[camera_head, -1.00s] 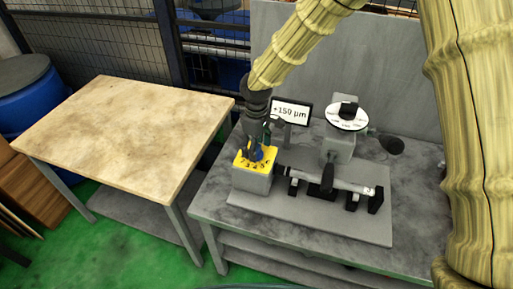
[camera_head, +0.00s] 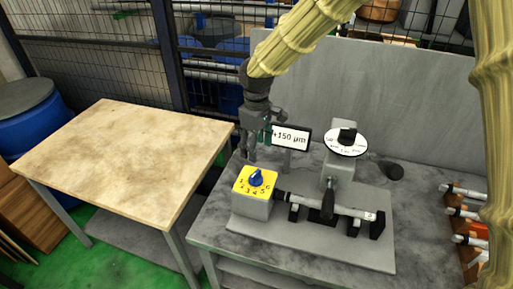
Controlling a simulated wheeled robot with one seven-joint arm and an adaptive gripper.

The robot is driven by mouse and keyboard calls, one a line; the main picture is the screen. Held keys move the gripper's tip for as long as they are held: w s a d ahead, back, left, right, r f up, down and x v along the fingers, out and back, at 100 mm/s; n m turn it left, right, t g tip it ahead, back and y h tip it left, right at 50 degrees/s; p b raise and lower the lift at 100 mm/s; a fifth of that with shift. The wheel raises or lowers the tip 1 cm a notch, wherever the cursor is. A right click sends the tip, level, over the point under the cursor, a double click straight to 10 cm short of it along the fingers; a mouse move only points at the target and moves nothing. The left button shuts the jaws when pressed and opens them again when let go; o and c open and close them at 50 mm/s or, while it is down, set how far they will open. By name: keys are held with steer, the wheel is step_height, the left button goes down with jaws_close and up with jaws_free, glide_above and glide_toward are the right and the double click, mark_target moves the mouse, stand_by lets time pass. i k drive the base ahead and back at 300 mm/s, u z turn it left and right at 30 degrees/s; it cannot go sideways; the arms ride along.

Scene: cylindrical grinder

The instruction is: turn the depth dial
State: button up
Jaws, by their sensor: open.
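A round white dial with a black knob (camera_head: 347,136) sits on the grey grinder head at the back right. A grey box with a yellow numbered face (camera_head: 242,184) and a blue knob (camera_head: 257,178) stands at the front left of the machine. I cannot tell from any label which is the depth dial. A display (camera_head: 291,139) behind the box reads +150 µm. My gripper (camera_head: 259,150) is open and empty, pointing down above and behind the yellow face, clear of the blue knob. It partly covers the display's left edge.
A white cylindrical workpiece (camera_head: 342,208) lies across black supports on the grey base plate (camera_head: 300,240). A rack with several white cylinders (camera_head: 465,212) is at the right. A bare wooden table (camera_head: 120,160) stands at the left. A grey panel (camera_head: 410,110) rises behind the machine.

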mark_target(347, 136)
steer(key=k, duration=1)
